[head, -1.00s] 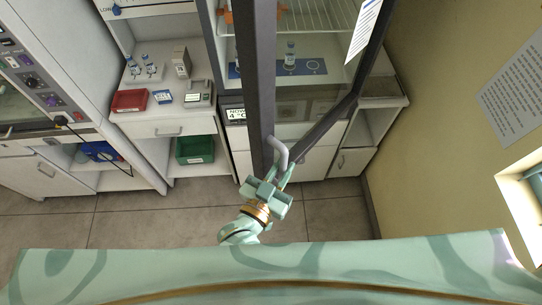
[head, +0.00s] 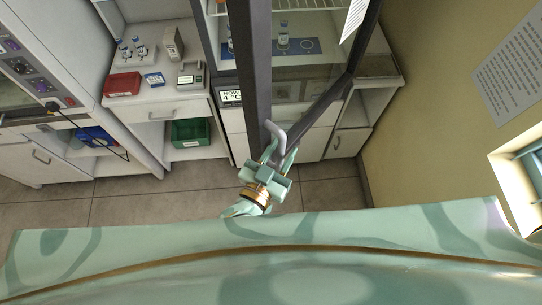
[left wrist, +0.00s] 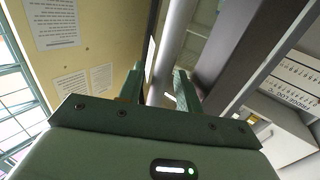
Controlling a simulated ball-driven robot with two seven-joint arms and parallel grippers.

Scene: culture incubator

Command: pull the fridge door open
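The fridge door (head: 252,70) has a dark frame and a glass pane. It stands open, swung out toward me from its right side. Its grey bar handle (head: 276,131) is on the near upright of the frame. My left gripper (head: 279,152) is at the lower end of this handle, with its green fingers spread apart. In the left wrist view the handle (left wrist: 170,50) runs between the two fingers (left wrist: 158,82), with narrow gaps beside it, so the gripper looks open around it. My right gripper is not in view.
Inside the fridge (head: 300,47) a small vial (head: 283,37) stands on a blue mat. To the left is a counter with a red tray (head: 122,84) and a green bin (head: 190,132) below. A yellow wall (head: 440,110) bounds the right. Tiled floor is clear in front.

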